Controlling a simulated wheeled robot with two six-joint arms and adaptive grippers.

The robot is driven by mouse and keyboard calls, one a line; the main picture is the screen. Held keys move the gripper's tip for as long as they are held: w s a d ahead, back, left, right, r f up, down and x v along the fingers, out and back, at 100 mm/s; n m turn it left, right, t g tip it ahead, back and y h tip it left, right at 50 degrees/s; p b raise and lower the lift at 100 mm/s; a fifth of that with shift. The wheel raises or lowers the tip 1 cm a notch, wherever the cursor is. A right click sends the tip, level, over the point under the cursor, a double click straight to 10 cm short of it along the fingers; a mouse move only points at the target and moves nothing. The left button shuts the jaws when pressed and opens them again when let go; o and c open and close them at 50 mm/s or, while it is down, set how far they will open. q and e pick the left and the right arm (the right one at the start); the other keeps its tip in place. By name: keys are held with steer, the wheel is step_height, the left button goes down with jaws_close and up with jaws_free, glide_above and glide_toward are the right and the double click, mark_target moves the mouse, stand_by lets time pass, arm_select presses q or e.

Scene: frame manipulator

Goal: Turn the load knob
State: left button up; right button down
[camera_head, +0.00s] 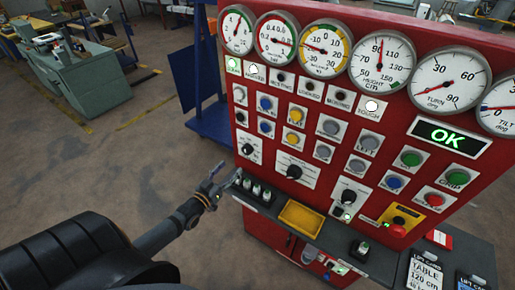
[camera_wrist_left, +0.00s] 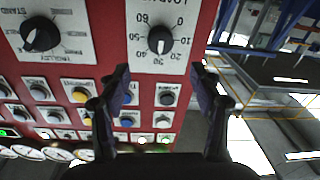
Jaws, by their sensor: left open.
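The load knob (camera_head: 247,150) is a small black knob on a white plate at the lower left of the red panel. In the left wrist view the load knob (camera_wrist_left: 160,40) sits on a numbered scale, its white mark near 30. My left gripper (camera_head: 227,174) is open and empty, to the left of and below the knob in the head view. In the wrist view its two fingers (camera_wrist_left: 160,75) are spread apart, with the knob above the gap between them. The knob appears clear of both fingers.
A row of gauges (camera_head: 381,63) tops the red panel (camera_head: 400,130), with an OK display (camera_head: 449,137) below. Another black knob (camera_head: 293,172) is right of the load knob. A yellow tray (camera_head: 301,219) lies on the ledge below. Open floor is at the left.

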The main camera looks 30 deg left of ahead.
mark_target(245, 151)
arm_select(q)
steer(key=w+b, duration=0.2)
steer(key=w, duration=0.7)
steer(key=shift+w+d+f, duration=0.1)
steer(key=shift+w, duration=0.45)
steer(key=shift+c, duration=0.2)
steer(key=c, duration=1.1)
